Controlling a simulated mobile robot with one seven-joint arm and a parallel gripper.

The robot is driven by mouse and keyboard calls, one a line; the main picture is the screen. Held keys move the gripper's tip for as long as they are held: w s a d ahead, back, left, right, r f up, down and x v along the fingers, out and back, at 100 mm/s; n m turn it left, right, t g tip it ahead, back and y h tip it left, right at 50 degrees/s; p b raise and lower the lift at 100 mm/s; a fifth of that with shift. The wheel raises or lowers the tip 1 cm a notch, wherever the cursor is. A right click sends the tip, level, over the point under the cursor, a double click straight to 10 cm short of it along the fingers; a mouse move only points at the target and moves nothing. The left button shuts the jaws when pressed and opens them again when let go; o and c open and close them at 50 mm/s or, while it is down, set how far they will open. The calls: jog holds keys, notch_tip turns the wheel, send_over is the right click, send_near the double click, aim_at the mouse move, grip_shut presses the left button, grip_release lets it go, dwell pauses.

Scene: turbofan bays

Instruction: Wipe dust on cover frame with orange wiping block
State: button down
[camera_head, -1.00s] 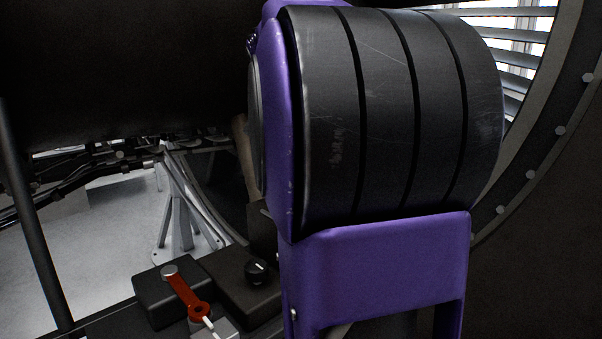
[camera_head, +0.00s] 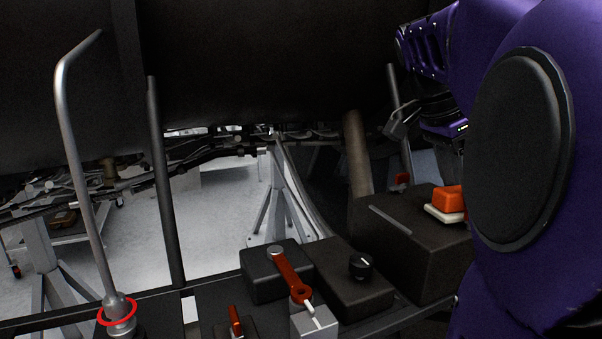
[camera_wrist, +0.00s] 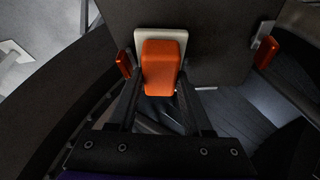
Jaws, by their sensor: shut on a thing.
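The orange wiping block (camera_head: 448,198) has a pale pad under it and is at the right side of a dark box (camera_head: 425,255) in the head view. In the wrist view the orange block (camera_wrist: 160,66) is between the fingertips of my gripper (camera_wrist: 160,90), which is shut on it. Its pale pad (camera_wrist: 174,33) shows at the far end, against or close over a dark surface (camera_wrist: 215,30); I cannot tell if they touch. I cannot clearly pick out the cover frame or dust.
A red lever (camera_head: 290,275) and a black knob (camera_head: 360,267) sit on dark boxes at the front. A bent grey rod (camera_head: 75,150) with a red ring stands at left. A large dark cylinder (camera_head: 260,60) hangs above. Red-orange parts (camera_wrist: 266,52) flank the block.

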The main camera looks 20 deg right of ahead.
jog(key=shift+w+a+r+p, duration=0.15)
jog(key=shift+w+p, duration=0.6)
jog(key=shift+w, duration=0.65)
jog(key=shift+w+a+f+p, duration=0.1)
jog(key=shift+w+p, duration=0.45)
jog(key=shift+w, duration=0.65)
jog(key=shift+w+a+f+p, duration=0.1)
jog(key=shift+w+p, duration=0.4)
jog(key=shift+w, duration=0.65)
jog(key=shift+w+r+p, duration=0.15)
jog(key=shift+r+p, duration=0.8)
jog(key=shift+r, duration=2)
jog(key=shift+r, duration=0.1)
jog(key=shift+r, duration=1.4)
